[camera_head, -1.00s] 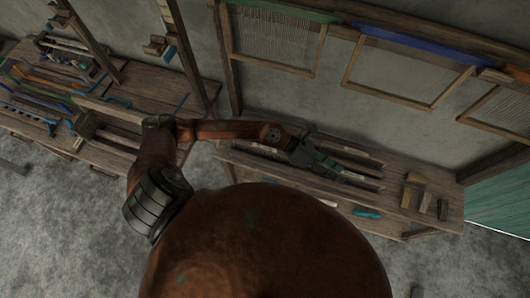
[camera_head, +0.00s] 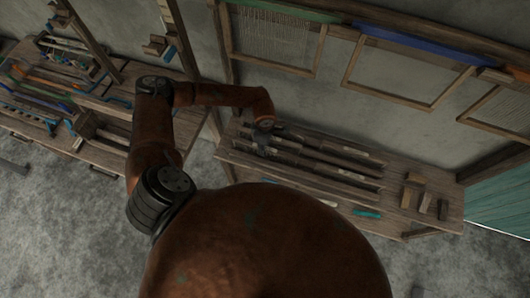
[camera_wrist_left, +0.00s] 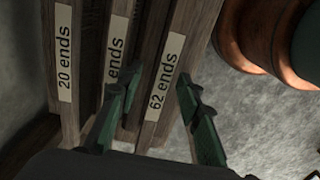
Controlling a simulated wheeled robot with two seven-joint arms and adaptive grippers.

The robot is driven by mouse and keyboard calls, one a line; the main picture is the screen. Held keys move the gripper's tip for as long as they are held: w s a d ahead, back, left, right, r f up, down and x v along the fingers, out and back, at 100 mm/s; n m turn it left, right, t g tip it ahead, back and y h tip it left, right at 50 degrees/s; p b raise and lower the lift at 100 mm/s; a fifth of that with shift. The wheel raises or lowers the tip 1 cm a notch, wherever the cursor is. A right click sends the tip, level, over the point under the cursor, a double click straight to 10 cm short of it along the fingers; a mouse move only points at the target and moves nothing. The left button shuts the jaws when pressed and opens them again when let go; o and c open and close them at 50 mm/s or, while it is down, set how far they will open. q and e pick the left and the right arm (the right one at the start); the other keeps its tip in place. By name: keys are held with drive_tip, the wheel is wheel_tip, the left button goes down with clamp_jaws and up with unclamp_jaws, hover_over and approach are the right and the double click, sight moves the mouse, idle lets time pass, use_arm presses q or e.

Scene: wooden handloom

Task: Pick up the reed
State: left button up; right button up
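Long wooden reeds (camera_head: 325,160) lie side by side in a rack on the right bench in the head view. In the left wrist view three white labels show: a "20 ends" reed (camera_wrist_left: 64,55), a partly covered "ends" reed (camera_wrist_left: 116,40) and a "62 ends" reed (camera_wrist_left: 165,72). My left gripper (camera_head: 262,146) is over the left end of the rack. In the wrist view its green fingers (camera_wrist_left: 150,97) are apart, one on each side of the "62 ends" label, with nothing visibly gripped. Whether they touch the wood is unclear. My right gripper is out of view.
Small wooden blocks (camera_head: 425,198) stand at the bench's right end, and a teal item (camera_head: 367,213) lies near its front edge. Framed panels (camera_head: 405,75) hang on the wall behind. A cluttered second bench (camera_head: 75,150) stands at the left.

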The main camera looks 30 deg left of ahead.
use_arm(q)
wheel_tip(320, 180, down, 3)
drive_tip(key=shift+d+f, duration=0.1)
drive_tip(key=shift+f, duration=0.05)
drive_tip(key=shift+s, duration=0.1)
drive_tip(key=shift+c, duration=0.6)
clamp_jaws()
